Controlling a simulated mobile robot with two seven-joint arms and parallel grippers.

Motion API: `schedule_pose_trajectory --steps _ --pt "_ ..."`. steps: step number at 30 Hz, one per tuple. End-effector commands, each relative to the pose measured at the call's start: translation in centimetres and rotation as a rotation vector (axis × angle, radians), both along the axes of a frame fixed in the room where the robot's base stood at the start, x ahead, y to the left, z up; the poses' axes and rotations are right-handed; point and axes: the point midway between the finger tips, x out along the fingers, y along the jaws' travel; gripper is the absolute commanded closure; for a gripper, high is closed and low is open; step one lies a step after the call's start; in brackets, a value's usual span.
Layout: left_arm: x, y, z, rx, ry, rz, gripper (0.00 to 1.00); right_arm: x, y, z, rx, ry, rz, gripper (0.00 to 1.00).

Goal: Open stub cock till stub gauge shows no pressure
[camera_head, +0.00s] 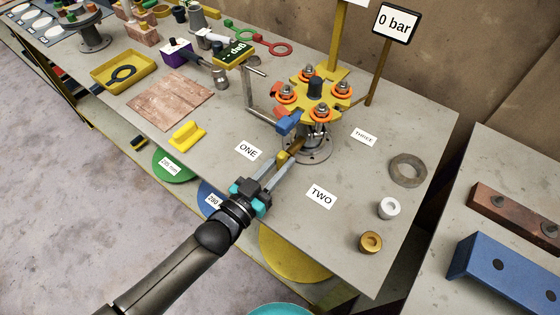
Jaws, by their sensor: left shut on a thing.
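A stub (314,138) stands on a round flange on the grey table, under a yellow plate with orange rings and bolts. A small yellow-brass cock handle (282,157) sticks out low on its near left side. My left gripper (279,163) comes in from the lower left and is shut on this handle, a finger on each side. The fingers partly hide the handle, and its exact turn angle is hard to tell. The stub gauge (394,23), a black-framed sign on a post behind, reads "0 bar". My right gripper is not in view.
The grey table (225,122) carries labels ONE, TWO and THREE around the stub. A grey ring (407,170), a white cap (388,208) and a brass cap (371,242) lie right. A yellow block (186,136), brown board (170,101) and yellow tray (104,77) lie left.

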Motion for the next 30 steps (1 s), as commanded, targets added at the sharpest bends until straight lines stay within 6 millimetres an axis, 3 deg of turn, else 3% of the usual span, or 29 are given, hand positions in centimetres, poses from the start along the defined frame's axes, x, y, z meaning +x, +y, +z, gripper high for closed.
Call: schedule_pose_trajectory --steps 7,8,15,30 --pt "-0.01 0.0 -0.04 -0.004 0.004 0.001 1.0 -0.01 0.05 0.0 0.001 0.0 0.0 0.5" --pt "-0.01 0.0 -0.04 -0.004 0.004 0.001 0.72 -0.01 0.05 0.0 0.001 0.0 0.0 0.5" --pt "-0.02 -0.01 -0.02 -0.002 0.002 0.0 0.45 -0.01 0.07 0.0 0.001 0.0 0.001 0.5" --pt "-0.61 0.43 -0.03 0.0 0.003 0.0 0.45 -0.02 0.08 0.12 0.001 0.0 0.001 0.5"
